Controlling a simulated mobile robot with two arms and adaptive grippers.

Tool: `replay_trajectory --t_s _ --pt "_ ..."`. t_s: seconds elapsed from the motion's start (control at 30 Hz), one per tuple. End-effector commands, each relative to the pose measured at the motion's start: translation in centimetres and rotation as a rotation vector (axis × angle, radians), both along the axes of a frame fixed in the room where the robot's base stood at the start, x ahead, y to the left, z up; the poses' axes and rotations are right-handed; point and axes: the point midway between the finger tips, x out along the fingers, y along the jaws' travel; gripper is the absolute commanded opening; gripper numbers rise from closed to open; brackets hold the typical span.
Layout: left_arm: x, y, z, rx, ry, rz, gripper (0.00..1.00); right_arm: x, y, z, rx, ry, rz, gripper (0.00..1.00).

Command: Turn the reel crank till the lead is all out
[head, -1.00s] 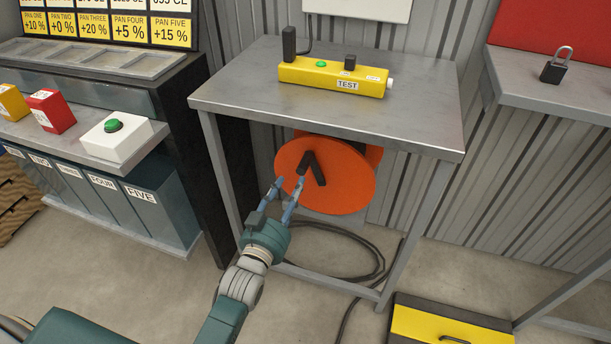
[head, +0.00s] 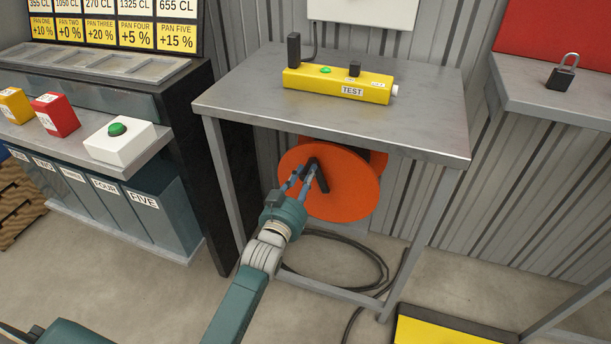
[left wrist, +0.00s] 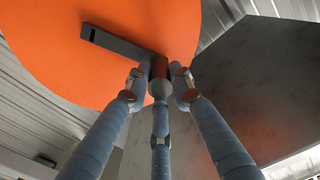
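The orange reel (head: 345,195) hangs under the grey table, with a dark crank arm (head: 321,178) and a handle (head: 312,163) on its face. My left gripper (head: 305,176) is at the handle. In the left wrist view its blue fingers (left wrist: 157,76) close in around the handle (left wrist: 158,70) from both sides and below, and look in contact with it. The crank arm (left wrist: 115,43) runs up and left across the orange disc there. A dark cable, probably the lead (head: 350,262), lies in loops on the floor below the reel. My right gripper is out of view.
The grey table (head: 420,130) bears a yellow TEST box (head: 335,83). Its legs stand either side of the reel. A shelf with a green button box (head: 118,140) is at left. A yellow-black case (head: 440,330) is on the floor.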

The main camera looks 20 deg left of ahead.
Motion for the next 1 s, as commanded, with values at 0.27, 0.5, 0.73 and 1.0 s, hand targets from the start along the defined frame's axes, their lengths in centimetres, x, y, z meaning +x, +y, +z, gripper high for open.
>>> replay_trajectory --t_s 0.27,0.5,0.73,1.0 --pt "0.0 0.0 0.1 -0.002 -0.003 0.0 0.0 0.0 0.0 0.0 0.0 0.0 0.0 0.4" --pt "0.0 0.6 0.0 -0.05 -0.002 -0.001 0.0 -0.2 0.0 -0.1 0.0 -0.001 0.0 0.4" --pt "0.1 2.0 -0.7 -0.192 0.003 0.0 0.0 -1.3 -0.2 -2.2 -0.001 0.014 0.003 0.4" --pt "0.2 4.2 -2.6 -0.439 0.011 0.0 0.0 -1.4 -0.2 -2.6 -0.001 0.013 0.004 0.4"
